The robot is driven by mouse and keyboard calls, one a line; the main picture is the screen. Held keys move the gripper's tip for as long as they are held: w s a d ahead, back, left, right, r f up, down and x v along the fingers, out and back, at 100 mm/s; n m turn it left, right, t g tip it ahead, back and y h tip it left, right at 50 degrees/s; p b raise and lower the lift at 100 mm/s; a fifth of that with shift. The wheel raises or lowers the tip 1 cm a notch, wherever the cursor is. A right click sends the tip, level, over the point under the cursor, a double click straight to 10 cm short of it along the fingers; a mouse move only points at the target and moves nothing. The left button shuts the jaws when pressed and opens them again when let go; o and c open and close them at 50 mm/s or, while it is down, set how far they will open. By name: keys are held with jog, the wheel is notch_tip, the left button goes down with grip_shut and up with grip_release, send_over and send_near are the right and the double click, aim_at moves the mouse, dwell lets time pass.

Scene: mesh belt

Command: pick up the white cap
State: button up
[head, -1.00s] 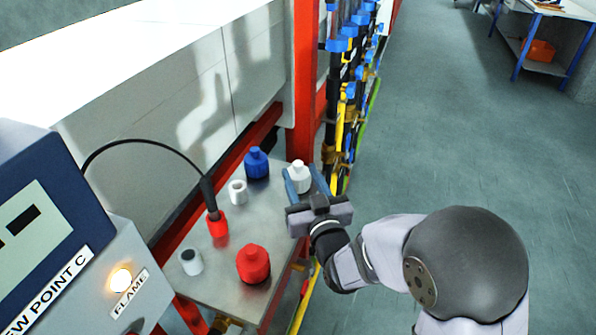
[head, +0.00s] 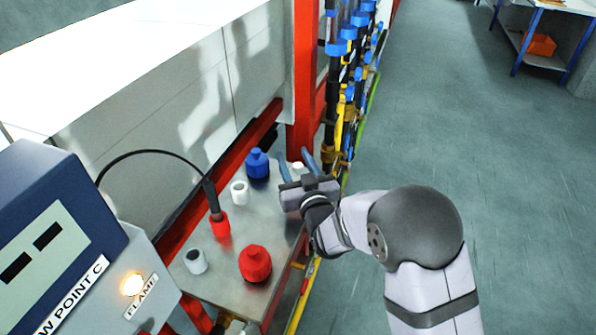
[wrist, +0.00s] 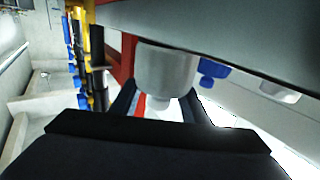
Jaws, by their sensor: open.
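The white cap (head: 298,167) stands at the right far corner of the metal table (head: 230,285). It has a wide body and a narrower neck, and in the head view most of it is hidden behind my gripper. My gripper (head: 294,157) is open, with one blue finger on each side of the cap. In the wrist view the cap (wrist: 166,72) fills the upper middle, in front of and between the spread fingers (wrist: 162,95). I cannot tell whether either finger touches it.
A blue cap (head: 257,164) stands left of the white one. A white ring-like piece (head: 239,193), a cabled red piece (head: 219,225), a grey-topped white cylinder (head: 195,261) and a red cap (head: 254,264) share the table. A red post (head: 302,80) rises behind.

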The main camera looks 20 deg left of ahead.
jog(key=shift+w+a, duration=0.2)
jog(key=shift+w, duration=0.05)
grip_shut()
jog(key=shift+r, duration=0.1)
jog(key=shift+r+b, duration=0.4)
jog(key=shift+r, duration=0.3)
jog(key=r+b+v, duration=0.2)
jog(key=b+v, duration=1.1)
jog(key=v, duration=0.5)
